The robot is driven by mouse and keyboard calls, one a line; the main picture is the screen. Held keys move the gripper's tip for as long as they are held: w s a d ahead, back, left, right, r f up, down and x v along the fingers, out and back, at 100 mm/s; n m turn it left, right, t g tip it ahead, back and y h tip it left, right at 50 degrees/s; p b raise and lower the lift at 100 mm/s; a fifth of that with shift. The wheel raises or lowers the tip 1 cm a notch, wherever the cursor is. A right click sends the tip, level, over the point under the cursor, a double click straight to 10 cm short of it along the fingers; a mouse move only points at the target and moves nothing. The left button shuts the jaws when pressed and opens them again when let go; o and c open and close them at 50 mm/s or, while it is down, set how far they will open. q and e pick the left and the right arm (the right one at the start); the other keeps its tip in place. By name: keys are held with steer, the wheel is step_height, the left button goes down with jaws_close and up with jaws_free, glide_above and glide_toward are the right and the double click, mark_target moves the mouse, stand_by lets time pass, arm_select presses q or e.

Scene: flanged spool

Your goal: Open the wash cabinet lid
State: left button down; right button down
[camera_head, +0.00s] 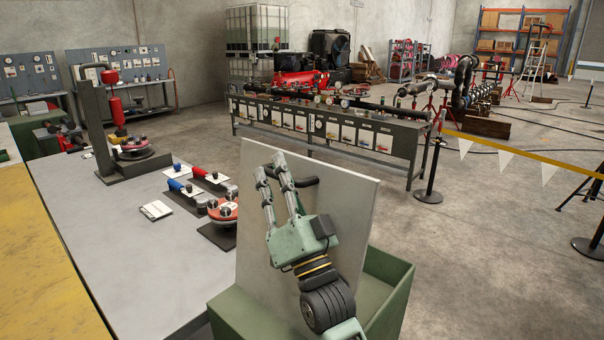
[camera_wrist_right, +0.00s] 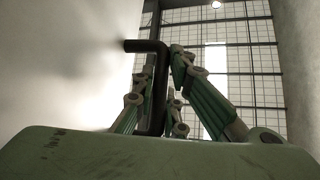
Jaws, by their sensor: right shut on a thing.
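The wash cabinet lid (camera_head: 345,210) is a flat grey panel, standing up steeply from the green wash cabinet (camera_head: 392,285) at the bottom of the head view. The cabinet's open top shows to the right of the lid. My right gripper (camera_head: 273,170) is at the upper part of the lid, shut on its black handle (camera_head: 304,182). In the right wrist view the bent black handle (camera_wrist_right: 157,85) stands between the fingers (camera_wrist_right: 160,95), with the pale lid (camera_wrist_right: 60,70) on the left. My left gripper is not in view.
A grey worktable (camera_head: 110,230) with red flanged parts (camera_head: 223,210) and tools lies left of the cabinet. A long test bench (camera_head: 320,135) stands behind. A yellow barrier tape (camera_head: 520,155) hangs between posts on the right. The concrete floor right of the cabinet is clear.

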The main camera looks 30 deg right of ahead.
steer(key=shift+s+a+f+n+y, duration=0.1)
steer(key=shift+s+a+n+y, duration=0.15)
steer(key=shift+a+n+y, duration=0.25)
steer(key=shift+s+a+f+n+y, duration=0.1)
steer(key=shift+s+a+n+y, duration=0.2)
steer(key=shift+a, duration=0.45)
steer(key=shift+s+a+f+n+y, duration=0.15)
steer(key=shift+a+n+y, duration=0.15)
steer(key=shift+a+n, duration=0.25)
steer(key=c, duration=1.8)
jaws_free()
steer(key=shift+d+r, duration=0.1)
steer(key=shift+o, duration=0.2)
steer(key=shift+r, duration=0.1)
steer(key=v, duration=1.2)
